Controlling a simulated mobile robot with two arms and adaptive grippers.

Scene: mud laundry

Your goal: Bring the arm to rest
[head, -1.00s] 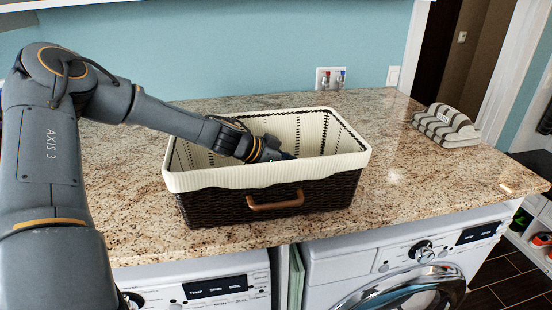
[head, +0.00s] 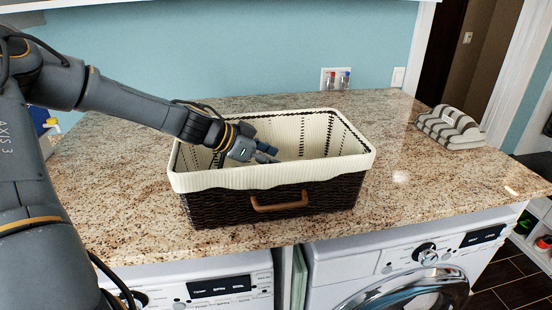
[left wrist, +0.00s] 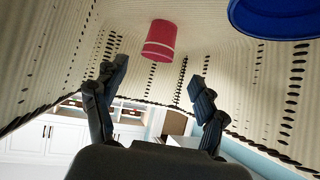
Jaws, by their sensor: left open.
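My left arm reaches in from the left over the basket (head: 300,180), a dark woven one with a cream liner and a tan handle. My left gripper (head: 266,153) is at the basket's opening, above its left half. In the left wrist view my left gripper (left wrist: 158,78) has its two fingers spread with nothing between them. That view looks into the cream-lined basket. A red cup-like thing (left wrist: 160,41) and a blue round thing (left wrist: 280,18) show inside it, apart from the fingers. My right gripper is not in view.
The basket stands on a granite counter (head: 120,190) above two white washing machines (head: 385,265). A folded striped cloth (head: 450,127) lies at the counter's right end. A blue and yellow container (head: 42,120) is partly hidden behind my arm. The counter right of the basket is clear.

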